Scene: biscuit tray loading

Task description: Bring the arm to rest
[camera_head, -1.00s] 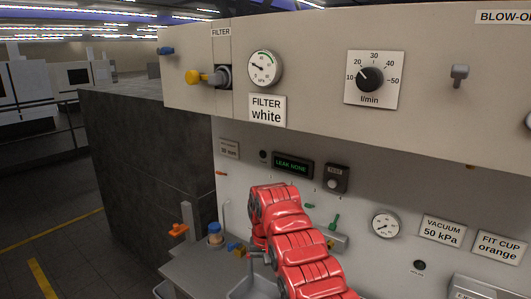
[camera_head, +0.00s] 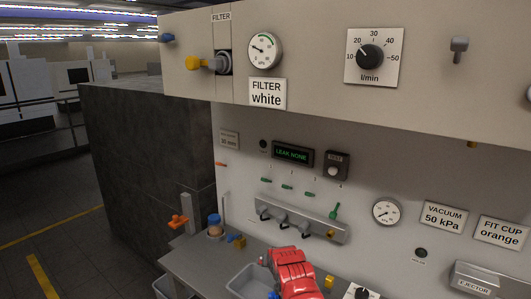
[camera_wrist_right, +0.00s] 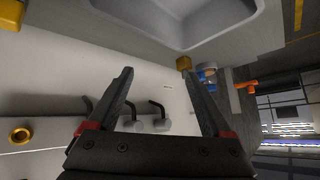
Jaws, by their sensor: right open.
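My red right arm (camera_head: 293,272) shows at the bottom of the head view, low in front of the bench and beside the grey bin. Its gripper is not distinguishable there. In the right wrist view my right gripper (camera_wrist_right: 157,71) is open, its two dark fingers wide apart with nothing between them. Behind the fingers are a pale panel and dark hooks with grey knobs (camera_wrist_right: 160,124). My left gripper is in neither view.
A grey bin (camera_head: 246,282) stands on the bench, with a blue-lidded jar (camera_head: 214,226) and an orange fitting (camera_head: 178,221) to its left. A hook rail (camera_head: 300,219) is on the back panel. An overhanging panel carries a flow dial (camera_head: 370,57) and gauge (camera_head: 264,50).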

